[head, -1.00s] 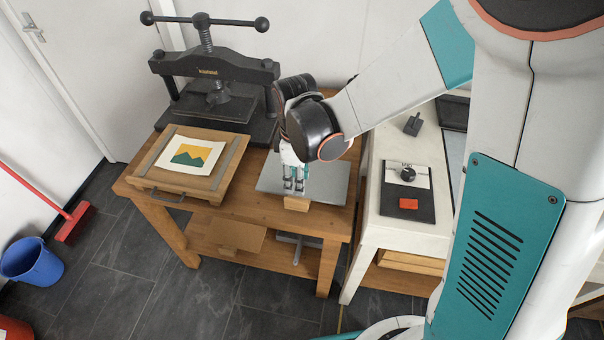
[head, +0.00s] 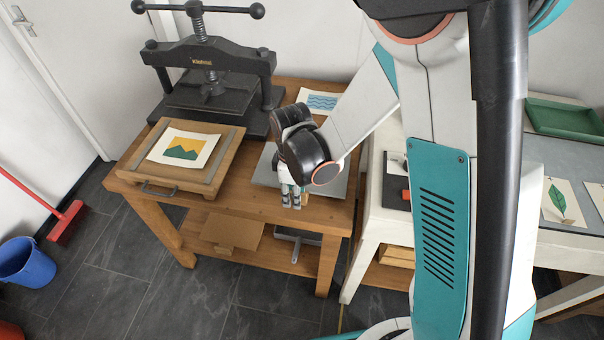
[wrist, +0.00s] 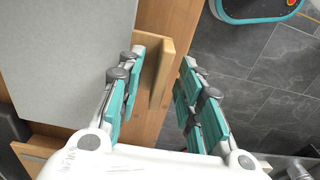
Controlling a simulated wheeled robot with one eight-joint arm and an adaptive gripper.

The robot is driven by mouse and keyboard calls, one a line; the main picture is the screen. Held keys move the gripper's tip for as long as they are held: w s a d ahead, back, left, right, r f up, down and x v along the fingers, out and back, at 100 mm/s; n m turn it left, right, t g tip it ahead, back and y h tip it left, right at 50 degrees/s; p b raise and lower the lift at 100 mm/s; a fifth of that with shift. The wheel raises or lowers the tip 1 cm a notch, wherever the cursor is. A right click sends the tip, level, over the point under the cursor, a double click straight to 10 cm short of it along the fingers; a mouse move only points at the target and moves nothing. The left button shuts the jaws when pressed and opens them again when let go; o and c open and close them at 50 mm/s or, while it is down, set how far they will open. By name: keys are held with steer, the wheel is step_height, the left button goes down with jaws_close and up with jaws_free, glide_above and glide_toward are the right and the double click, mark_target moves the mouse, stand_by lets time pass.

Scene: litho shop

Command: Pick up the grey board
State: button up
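The grey board (head: 267,168) lies flat on the wooden table, partly hidden behind my arm in the head view. In the wrist view the grey board (wrist: 55,60) fills the upper left. A small wooden block (wrist: 161,76) stands at its front edge; I cannot tell whether it is fixed to the board. My gripper (head: 291,203) is at that front edge. In the wrist view my gripper (wrist: 162,62) is open, with one finger on each side of the block and visible gaps. The left finger overlaps the board's edge in the picture.
A black press (head: 208,75) stands at the table's back left. A wooden tray (head: 222,168) with a landscape print (head: 185,149) is left of the board. A wave print (head: 318,102) lies behind. A white table (head: 372,215) stands to the right. The floor in front is clear.

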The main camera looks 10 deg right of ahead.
steer(key=shift+r, duration=0.1)
steer(key=shift+c, duration=0.5)
jaws_close()
steer(key=shift+r, duration=0.1)
step_height(320, 180, up, 25)
steer(key=p, duration=1)
steer(key=shift+p, duration=0.3)
